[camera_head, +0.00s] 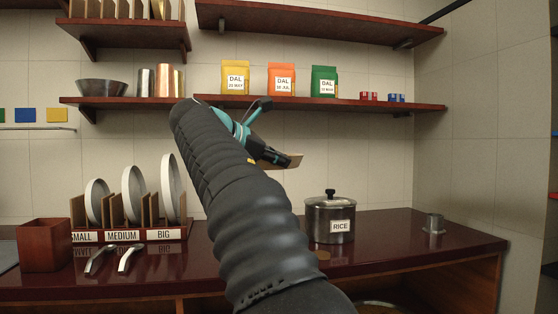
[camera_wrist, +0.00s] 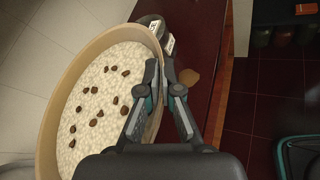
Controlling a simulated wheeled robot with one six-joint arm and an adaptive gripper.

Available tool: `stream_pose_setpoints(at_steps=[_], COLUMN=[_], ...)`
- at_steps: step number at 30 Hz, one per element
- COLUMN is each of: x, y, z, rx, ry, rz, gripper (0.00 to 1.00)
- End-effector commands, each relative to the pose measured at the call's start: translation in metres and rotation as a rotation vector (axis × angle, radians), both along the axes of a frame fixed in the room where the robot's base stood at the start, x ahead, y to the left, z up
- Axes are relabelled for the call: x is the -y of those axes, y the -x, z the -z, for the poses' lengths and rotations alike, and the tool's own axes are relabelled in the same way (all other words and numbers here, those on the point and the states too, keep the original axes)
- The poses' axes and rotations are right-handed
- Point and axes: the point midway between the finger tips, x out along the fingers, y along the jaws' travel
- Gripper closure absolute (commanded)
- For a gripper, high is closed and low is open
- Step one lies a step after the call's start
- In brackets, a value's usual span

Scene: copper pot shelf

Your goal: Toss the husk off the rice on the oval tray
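The oval tray (camera_wrist: 60,80) fills the left of the wrist view. It has a tan rim and holds white rice (camera_wrist: 98,90) with several dark brown husk pieces (camera_wrist: 125,110) scattered over it. My gripper (camera_wrist: 161,66) has its fingers on either side of the tray's right rim and is shut on it. In the head view a tan edge of the tray (camera_head: 295,160) shows beyond my gripper (camera_head: 276,160), in the air above the counter. My arm hides most of the tray there, and the rice cannot be seen from that view.
A lidded steel pot labelled RICE (camera_head: 330,220) stands on the dark red counter (camera_head: 390,240), right of my arm. Plates in a rack (camera_head: 133,196) and a wooden box (camera_head: 45,246) stand left. A shelf (camera_head: 360,105) with DAL packets (camera_head: 281,80) is above.

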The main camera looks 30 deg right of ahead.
Motion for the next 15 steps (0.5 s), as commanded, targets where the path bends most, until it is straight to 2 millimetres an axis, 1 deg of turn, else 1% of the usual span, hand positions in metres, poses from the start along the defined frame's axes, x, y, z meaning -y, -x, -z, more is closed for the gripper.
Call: stream_pose_setpoints(at_steps=[1, 6, 11, 15], x=[0.0, 0.0, 0.0, 0.0], y=[0.001, 0.001, 0.001, 0.001], z=[0.013, 0.031, 0.035, 0.027], rx=[0.0, 0.001, 0.004, 0.004], ry=[0.001, 0.001, 0.001, 0.001], rz=[0.0, 0.0, 0.0, 0.0], gripper=[1.0, 1.0, 1.0, 1.0])
